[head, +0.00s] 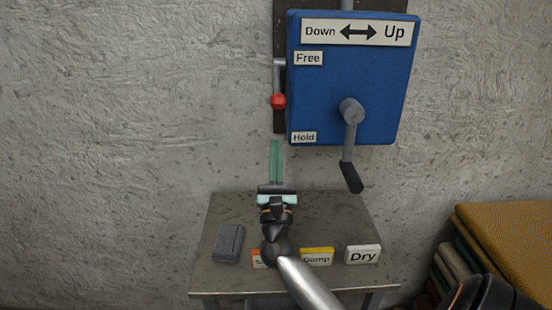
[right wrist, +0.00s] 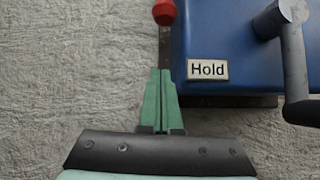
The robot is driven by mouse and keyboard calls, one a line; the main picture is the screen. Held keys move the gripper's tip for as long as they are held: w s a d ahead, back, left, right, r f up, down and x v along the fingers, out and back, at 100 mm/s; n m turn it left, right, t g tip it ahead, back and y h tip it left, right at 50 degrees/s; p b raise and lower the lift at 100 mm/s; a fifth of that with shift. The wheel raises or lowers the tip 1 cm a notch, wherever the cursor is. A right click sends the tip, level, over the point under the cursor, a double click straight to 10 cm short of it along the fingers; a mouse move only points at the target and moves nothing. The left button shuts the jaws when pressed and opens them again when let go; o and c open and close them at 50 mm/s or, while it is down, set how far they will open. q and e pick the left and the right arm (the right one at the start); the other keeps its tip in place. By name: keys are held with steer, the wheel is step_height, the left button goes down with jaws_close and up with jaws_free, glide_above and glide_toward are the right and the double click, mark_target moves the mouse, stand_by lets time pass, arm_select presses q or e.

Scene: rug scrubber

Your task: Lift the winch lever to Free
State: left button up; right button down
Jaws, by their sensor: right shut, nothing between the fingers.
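The blue winch box (head: 340,85) hangs on the wall, with a "Free" label (head: 308,58) high on its left side and a "Hold" label (head: 304,137) low down. The winch lever is a grey bar at the box's left edge with a red knob (head: 278,101), hanging down between the two label heights. The knob also shows at the top of the right wrist view (right wrist: 164,12). My right gripper (head: 276,144) points up just below the knob, apart from it. Its green fingers (right wrist: 161,74) are together and empty. My left gripper is out of view.
A grey crank handle (head: 350,140) hangs from the box's front, right of my gripper. Below stands a metal table (head: 225,210) with a grey block (head: 228,243) and "Damp" (head: 317,257) and "Dry" (head: 363,255) signs. Folded rugs (head: 510,240) lie at right. Bare wall is left of the lever.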

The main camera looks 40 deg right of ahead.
arm_select(q)
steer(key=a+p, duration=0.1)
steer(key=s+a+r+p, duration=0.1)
steer(key=p, duration=0.1)
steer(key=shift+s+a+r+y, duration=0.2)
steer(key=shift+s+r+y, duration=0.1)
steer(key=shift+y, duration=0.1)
arm_select(e)
step_height(320, 180, up, 7)
steer(key=w+d, duration=0.1)
steer(key=shift+w+d+f, duration=0.2)
steer(key=shift+d, duration=0.15)
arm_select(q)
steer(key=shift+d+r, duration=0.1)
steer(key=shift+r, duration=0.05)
arm_select(e)
steer(key=shift+w, duration=0.1)
